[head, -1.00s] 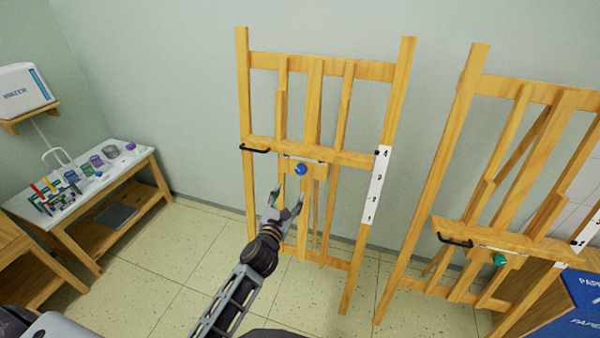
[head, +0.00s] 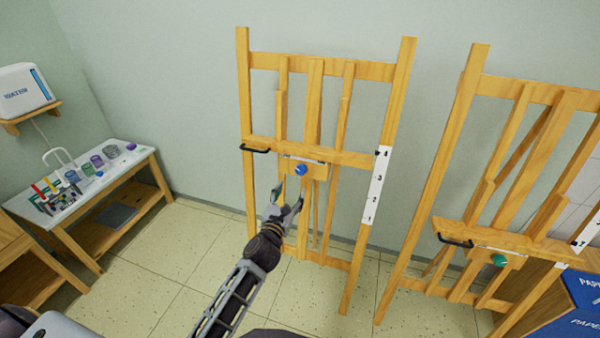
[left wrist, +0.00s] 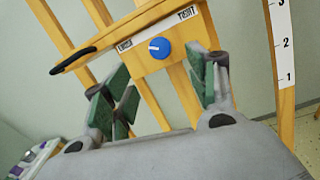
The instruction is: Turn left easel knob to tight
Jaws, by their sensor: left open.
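The left easel (head: 247,110) is wooden and stands by the wall. Its blue knob (head: 301,169) sits on a small wooden block under the cross ledge. In the left wrist view the knob (left wrist: 160,49) shows a white pointer mark toward the left, below a label strip (left wrist: 158,27) whose right end reads "TIGHT"; the left word is hard to read. My left gripper (head: 287,196) is open and empty, below and a little left of the knob in the head view. In the left wrist view its green-padded fingers (left wrist: 163,92) are spread, with the knob beyond and between them, apart from both. My right gripper is not in view.
A black handle (head: 255,150) juts from the left easel's ledge. A numbered white scale (head: 376,186) runs down its right post. A second easel (head: 455,150) with a green knob (head: 500,260) stands right. A supply table (head: 130,150) stands left; a blue paper box (head: 585,300) is at lower right.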

